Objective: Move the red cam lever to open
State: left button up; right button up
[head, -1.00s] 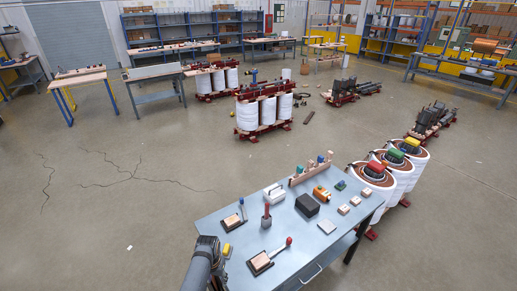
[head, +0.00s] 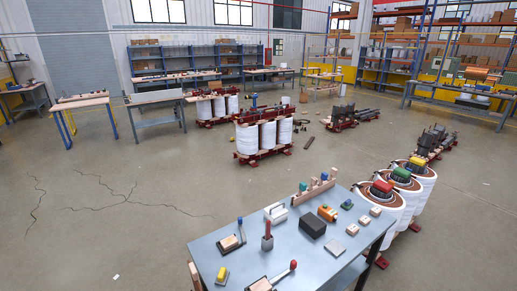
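A lever with a red knob (head: 293,264) slants up to the right from a dark base with a light wooden top (head: 261,285) at the near edge of the blue-grey table (head: 215,250). The base is cut off by the bottom of the head view. A second red-handled piece (head: 267,229) stands upright on a small grey block (head: 267,244) just behind it. A blue-handled lever (head: 240,226) stands on a similar wooden-topped base (head: 230,243) to the left. I cannot tell which red one is the cam lever. Neither gripper is in view.
The table also holds a dark box (head: 312,227), a white handled piece (head: 276,213), an orange piece (head: 327,213), a yellow piece (head: 222,274) and small blocks. A wooden rack (head: 316,192) stands at the back. White coils (head: 388,205) stand to the right. Floor on the left is clear.

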aim_at(274, 280)
jog(key=u, duration=0.55)
jog(key=i+l+u, duration=0.1)
jog(key=l+u, duration=0.25)
jog(key=l, duration=0.3)
jog(key=l+u, duration=0.35)
jog(key=l, duration=0.3)
jog(key=l+u, duration=0.35)
jog(key=l, duration=0.3)
jog(key=k+l, duration=0.1)
jog(key=l, duration=0.7)
jog(key=k+l, duration=0.15)
jog(key=l, duration=0.25)
